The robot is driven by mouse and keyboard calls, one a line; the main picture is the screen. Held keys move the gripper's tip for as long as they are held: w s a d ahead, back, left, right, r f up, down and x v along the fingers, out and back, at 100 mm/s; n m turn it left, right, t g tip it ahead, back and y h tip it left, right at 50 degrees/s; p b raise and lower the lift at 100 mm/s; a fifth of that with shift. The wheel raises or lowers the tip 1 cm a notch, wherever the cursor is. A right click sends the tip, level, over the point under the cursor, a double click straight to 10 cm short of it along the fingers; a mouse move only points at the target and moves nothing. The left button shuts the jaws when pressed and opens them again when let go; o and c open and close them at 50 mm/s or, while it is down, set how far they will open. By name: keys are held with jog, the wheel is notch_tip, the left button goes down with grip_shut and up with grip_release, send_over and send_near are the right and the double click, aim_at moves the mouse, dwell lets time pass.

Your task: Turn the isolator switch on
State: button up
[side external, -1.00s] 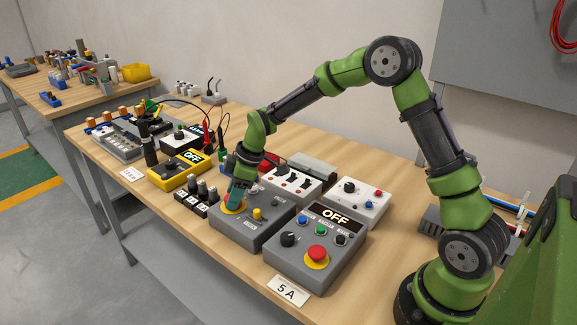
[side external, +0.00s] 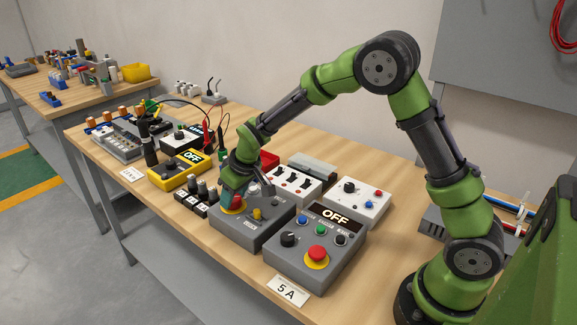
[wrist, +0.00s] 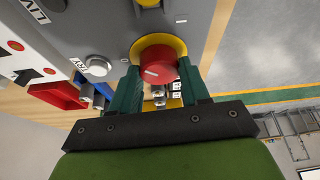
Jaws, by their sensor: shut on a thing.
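The isolator switch appears to be the red rotary knob (wrist: 158,67) on a round yellow plate (wrist: 176,45). It bears a short white mark that lies nearly crosswise in the wrist view. In the side view the red knob (side external: 238,203) sits on the left part of a grey box (side external: 262,240). My gripper (side external: 236,190) comes down over it. In the wrist view my gripper (wrist: 158,84) has one green finger on each side of the knob, shut on it. The fingers hide the knob's sides. I cannot read any on or off lettering beside it.
A yellow knob (side external: 257,214) stands on the same box, close to my gripper. In front is a grey panel (side external: 300,268) with an OFF display and a red mushroom button (side external: 317,253). A yellow OFF box (side external: 181,172) and small black blocks (side external: 196,199) stand left.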

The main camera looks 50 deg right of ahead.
jog(key=m+h, duration=0.1)
jog(key=m, duration=0.3)
jog(key=shift+a+m+h, duration=0.2)
jog(key=shift+m+h, duration=0.1)
jog(key=shift+h, duration=0.1)
jog(key=m+h, duration=0.1)
jog(key=m, duration=0.1)
jog(key=m+g, duration=0.1)
jog(key=m, duration=0.2)
jog(key=shift+h, duration=0.4)
jog(key=shift+m+g, duration=0.3)
jog(key=o, duration=1.1)
jog(key=shift+c, duration=0.2)
jog(key=shift+w, duration=0.1)
jog(key=v, duration=1.7)
jog(key=shift+f, duration=0.1)
